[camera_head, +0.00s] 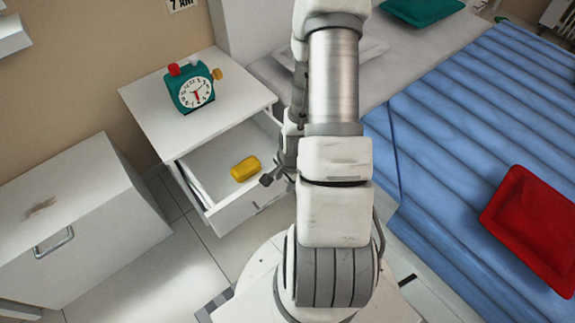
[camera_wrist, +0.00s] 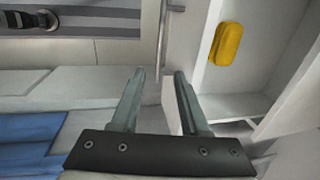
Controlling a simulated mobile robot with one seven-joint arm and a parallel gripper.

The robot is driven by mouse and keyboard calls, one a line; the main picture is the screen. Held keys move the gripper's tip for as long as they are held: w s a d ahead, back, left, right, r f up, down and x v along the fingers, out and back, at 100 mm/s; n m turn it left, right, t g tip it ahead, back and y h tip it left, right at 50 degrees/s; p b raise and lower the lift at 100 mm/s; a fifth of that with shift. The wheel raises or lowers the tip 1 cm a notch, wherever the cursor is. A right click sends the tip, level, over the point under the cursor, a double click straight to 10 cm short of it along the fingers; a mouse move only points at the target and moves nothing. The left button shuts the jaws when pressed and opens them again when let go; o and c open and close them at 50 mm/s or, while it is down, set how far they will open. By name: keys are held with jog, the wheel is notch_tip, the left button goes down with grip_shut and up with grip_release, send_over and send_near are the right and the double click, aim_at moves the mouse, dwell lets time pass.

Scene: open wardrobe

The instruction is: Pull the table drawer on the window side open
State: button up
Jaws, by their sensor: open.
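The white bedside table (camera_head: 150,118) stands left of my arm in the head view. Its drawer (camera_head: 232,213) is pulled out, and a yellow object (camera_head: 245,168) lies inside. The drawer (camera_wrist: 240,105) and the yellow object (camera_wrist: 226,43) also show at the right of the wrist view. My gripper (camera_wrist: 160,75) is open, with two grey fingers apart. A thin metal bar handle (camera_wrist: 161,40) runs by the drawer front, just beyond the gap between the fingertips. I cannot tell whether they touch it. In the head view my gripper is partly hidden behind my arm, near the drawer front.
A green alarm clock (camera_head: 190,88) stands on the table top. A white cabinet (camera_head: 85,215) with a metal handle is at the left. A bed with a blue striped cover (camera_head: 470,130) and a red cushion (camera_head: 535,225) fills the right. Tiled floor shows between cabinet and table.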

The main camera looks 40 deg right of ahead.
notch_tip(320, 180, up, 7)
jog(key=s+p, duration=0.1)
jog(key=shift+s+f+p, duration=0.15)
jog(key=shift+s+p, duration=0.05)
jog(key=shift+p, duration=0.2)
